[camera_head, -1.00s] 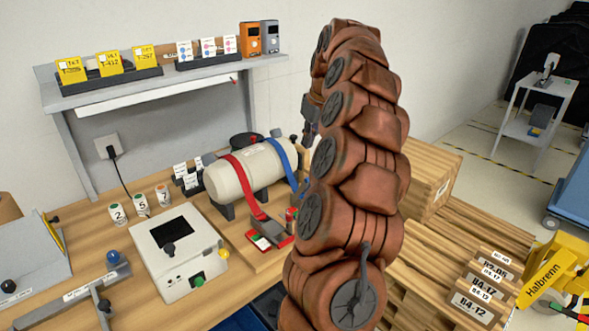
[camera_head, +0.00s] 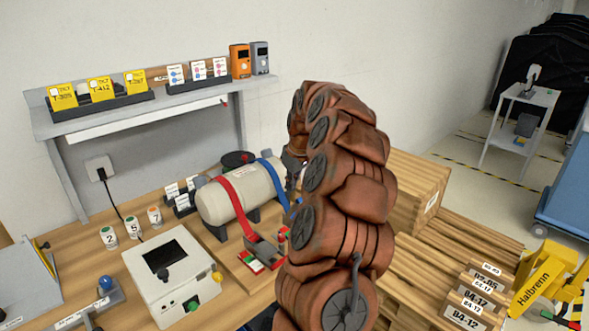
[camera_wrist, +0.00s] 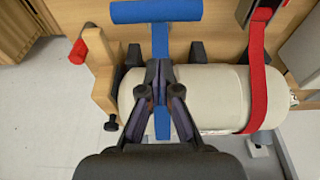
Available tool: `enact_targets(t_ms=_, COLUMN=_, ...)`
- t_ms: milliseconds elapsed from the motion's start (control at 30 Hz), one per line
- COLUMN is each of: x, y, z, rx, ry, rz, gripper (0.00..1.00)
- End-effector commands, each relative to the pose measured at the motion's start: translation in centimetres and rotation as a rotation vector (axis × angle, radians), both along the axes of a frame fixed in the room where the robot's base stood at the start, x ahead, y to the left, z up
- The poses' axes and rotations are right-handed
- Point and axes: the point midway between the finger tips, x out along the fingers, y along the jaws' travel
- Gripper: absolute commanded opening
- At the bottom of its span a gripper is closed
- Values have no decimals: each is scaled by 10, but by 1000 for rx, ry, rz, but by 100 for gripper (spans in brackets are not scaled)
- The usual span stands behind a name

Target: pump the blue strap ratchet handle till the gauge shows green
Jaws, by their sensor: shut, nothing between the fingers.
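A cream tank (camera_head: 250,192) lies in a cradle on the wooden bench, with a red strap and a blue strap (camera_head: 269,172) over it. In the wrist view the blue strap (camera_wrist: 162,124) crosses the tank, and a blue crossbar handle (camera_wrist: 157,11) on a stem lies beyond it. My gripper (camera_wrist: 160,68) is shut and empty, its fingertips over the strap line at the tank's far edge, short of the crossbar. Contact cannot be told. In the head view my arm hides most of the blue ratchet. I cannot make out its gauge.
The red strap (camera_wrist: 257,75) and its ratchet (camera_head: 263,252) are beside the blue one. A wooden post with a red clamp (camera_wrist: 78,51) stands left in the wrist view. A white box (camera_head: 172,275) and shelf (camera_head: 150,112) are at the left; wooden crates are at the right.

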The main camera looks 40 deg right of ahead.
Motion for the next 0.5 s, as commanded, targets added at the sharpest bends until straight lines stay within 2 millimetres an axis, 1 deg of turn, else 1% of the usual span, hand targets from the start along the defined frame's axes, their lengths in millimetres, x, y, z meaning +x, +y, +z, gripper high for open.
enact_targets(t_ms=33, x=-1, y=1, z=-4, rx=3, ry=4, rz=0, gripper=0)
enact_targets(t_ms=100, x=-10, y=1, z=-1, rx=3, ry=4, rz=1, gripper=0)
enact_targets(t_ms=300, x=-27, y=1, z=0, rx=1, ry=1, rz=-1, gripper=0)
enact_targets(t_ms=500, x=-38, y=1, z=0, rx=1, ry=2, rz=-1, gripper=0)
